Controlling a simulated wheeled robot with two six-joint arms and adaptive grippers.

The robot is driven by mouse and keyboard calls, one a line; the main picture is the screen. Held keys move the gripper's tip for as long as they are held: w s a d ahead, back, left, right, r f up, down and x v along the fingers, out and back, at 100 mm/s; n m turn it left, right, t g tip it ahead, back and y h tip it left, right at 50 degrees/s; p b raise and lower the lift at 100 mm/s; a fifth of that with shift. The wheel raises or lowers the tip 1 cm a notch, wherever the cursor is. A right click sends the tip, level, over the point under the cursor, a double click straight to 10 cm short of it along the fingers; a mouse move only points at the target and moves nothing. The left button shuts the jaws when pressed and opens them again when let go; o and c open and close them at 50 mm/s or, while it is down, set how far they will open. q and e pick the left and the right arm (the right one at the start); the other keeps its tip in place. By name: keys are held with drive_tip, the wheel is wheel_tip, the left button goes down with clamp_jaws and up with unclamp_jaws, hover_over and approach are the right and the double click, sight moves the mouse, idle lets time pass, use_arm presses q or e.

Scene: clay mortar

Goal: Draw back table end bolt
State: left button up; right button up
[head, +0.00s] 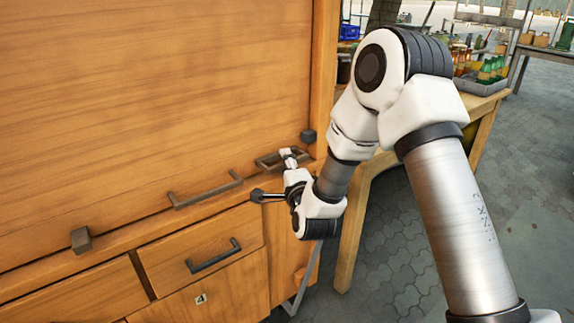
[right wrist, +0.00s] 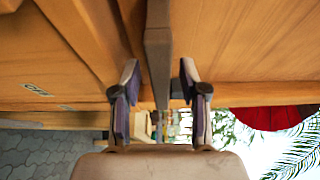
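A wooden cabinet (head: 150,90) with a large upright panel fills the left of the head view. A dark metal fitting (head: 268,161) sits at the right end of its ledge; I cannot tell for sure that it is the bolt. My right gripper (head: 274,177) is at this end, close to the fitting and partly covering it. In the right wrist view the right gripper (right wrist: 160,100) is open, with a dark bar (right wrist: 158,50) between and beyond its fingers. No contact with the bar shows. My left gripper is not in view.
A dark bar handle (head: 207,193) and a dark block (head: 80,240) are along the ledge, with another block (head: 308,136) at the right. A drawer handle (head: 213,255) is below. A wooden table (head: 482,125) with bottles stands behind my arm. Paved floor is free at right.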

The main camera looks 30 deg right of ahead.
drive_tip(key=v, duration=0.7)
drive_tip(key=shift+s, duration=0.25)
